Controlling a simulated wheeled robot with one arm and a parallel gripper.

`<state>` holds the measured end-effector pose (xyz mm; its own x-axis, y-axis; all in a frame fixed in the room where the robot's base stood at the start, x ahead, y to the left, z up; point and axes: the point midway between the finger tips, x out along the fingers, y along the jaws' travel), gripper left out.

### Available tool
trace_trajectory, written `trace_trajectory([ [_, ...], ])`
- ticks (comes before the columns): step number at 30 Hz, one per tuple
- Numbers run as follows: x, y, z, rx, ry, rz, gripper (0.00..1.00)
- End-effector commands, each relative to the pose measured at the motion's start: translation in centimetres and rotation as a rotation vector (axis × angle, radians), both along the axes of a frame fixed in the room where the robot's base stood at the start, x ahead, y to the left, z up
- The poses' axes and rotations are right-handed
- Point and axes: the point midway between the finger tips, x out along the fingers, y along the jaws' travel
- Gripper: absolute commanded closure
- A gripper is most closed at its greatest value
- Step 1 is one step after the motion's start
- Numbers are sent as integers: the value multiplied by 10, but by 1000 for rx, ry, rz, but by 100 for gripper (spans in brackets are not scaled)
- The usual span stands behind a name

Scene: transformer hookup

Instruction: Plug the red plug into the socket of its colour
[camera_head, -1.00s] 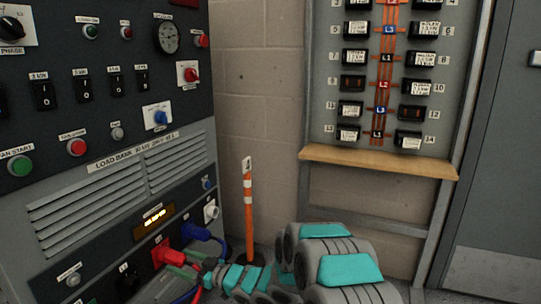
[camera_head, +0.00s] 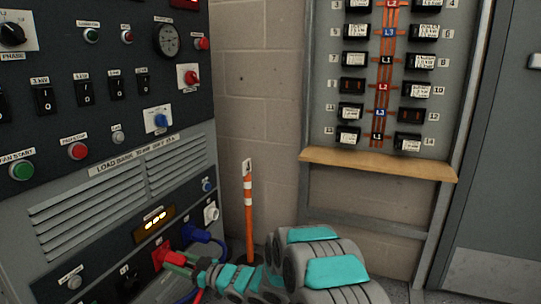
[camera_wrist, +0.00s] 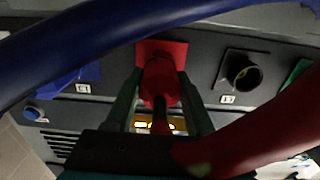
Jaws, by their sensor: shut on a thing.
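The red plug (camera_wrist: 159,83) is in my gripper (camera_wrist: 160,92), between its two green-grey fingers in the wrist view. It lines up with the red socket plate (camera_wrist: 176,50) right behind it and appears to meet it. The plug hides the socket opening, so I cannot tell how deep it sits. In the head view my gripper (camera_head: 180,264) is close to the panel at the red socket (camera_head: 161,254). A thick red cable (camera_wrist: 270,125) sweeps across the lower right of the wrist view.
A blue plug (camera_head: 194,233) sits at the panel beside the red socket, and its blue cable (camera_wrist: 110,28) crosses the wrist view. A dark socket (camera_wrist: 241,72) shows beside the red one. An orange post (camera_head: 249,215) stands by the panel, near my arm.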

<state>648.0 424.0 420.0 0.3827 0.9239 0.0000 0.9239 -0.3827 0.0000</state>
Motion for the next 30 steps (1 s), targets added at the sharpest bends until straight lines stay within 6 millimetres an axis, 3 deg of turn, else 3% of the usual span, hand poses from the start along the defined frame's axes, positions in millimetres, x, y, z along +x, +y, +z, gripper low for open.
trace_trajectory([
  [1, 0, 0, 0, 0, 0, 0, 68],
  [10, 0, 0, 0, -1, 0, 1, 100],
  [30, -1, 0, 2, 38, 95, 1, 100],
])
